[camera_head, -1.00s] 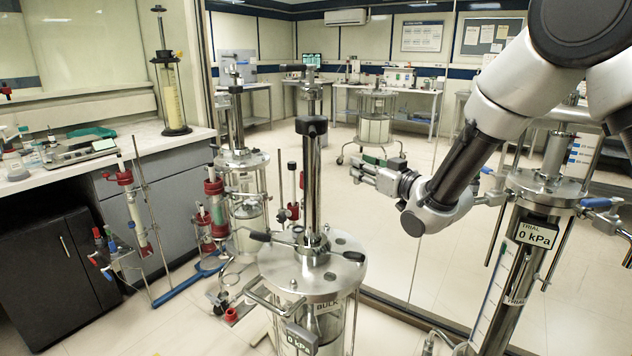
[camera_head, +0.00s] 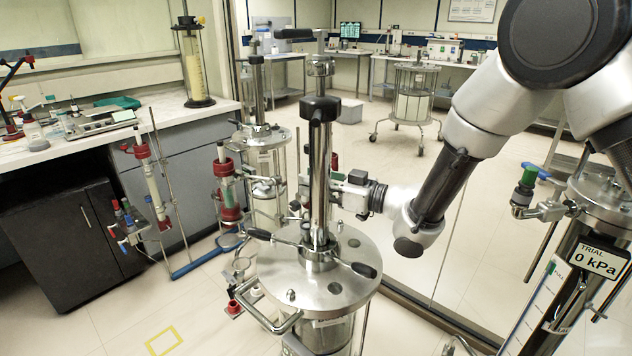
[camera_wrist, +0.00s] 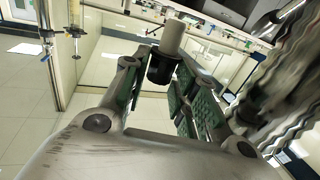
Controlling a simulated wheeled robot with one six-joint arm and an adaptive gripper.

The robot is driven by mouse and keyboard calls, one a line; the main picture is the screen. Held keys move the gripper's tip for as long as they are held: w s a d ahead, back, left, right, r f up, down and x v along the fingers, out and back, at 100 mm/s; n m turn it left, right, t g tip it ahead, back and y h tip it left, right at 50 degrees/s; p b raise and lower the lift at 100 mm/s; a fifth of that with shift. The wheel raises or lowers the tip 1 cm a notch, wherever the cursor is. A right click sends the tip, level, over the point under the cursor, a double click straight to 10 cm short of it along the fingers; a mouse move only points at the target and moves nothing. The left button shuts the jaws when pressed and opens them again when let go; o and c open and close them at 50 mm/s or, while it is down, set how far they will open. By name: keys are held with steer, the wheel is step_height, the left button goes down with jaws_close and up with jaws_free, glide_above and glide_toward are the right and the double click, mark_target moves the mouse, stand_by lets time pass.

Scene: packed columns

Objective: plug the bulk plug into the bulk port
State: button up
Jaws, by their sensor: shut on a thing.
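The bulk column is the large steel-topped cylinder (camera_head: 330,282) at the centre bottom of the head view, with a tall post and black cap rising from its lid. My gripper (camera_head: 342,192) is behind and just right of that post, above the lid's far side; its tips are partly hidden. In the wrist view my gripper (camera_wrist: 160,76), with green pads, is closed around a pale cylinder with a black collar (camera_wrist: 172,40), which I take to be the bulk plug. I cannot make out the bulk port in either view.
The lid carries lever handles (camera_head: 362,270) and a side handle (camera_head: 272,318). A trial column (camera_head: 595,262) reading 0 kPa stands at the right. A glass partition runs behind. Stands with red-ended tubes (camera_head: 150,178) and a bench (camera_head: 60,150) are at the left.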

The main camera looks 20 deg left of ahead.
steer(key=shift+d+f, duration=0.15)
steer(key=shift+f, duration=2.75)
steer(key=shift+f, duration=0.3)
steer(key=shift+s+d+f, duration=0.15)
steer(key=shift+f, duration=0.15)
stand_by(2.8)
steer(key=shift+w, duration=0.2)
stand_by(1.5)
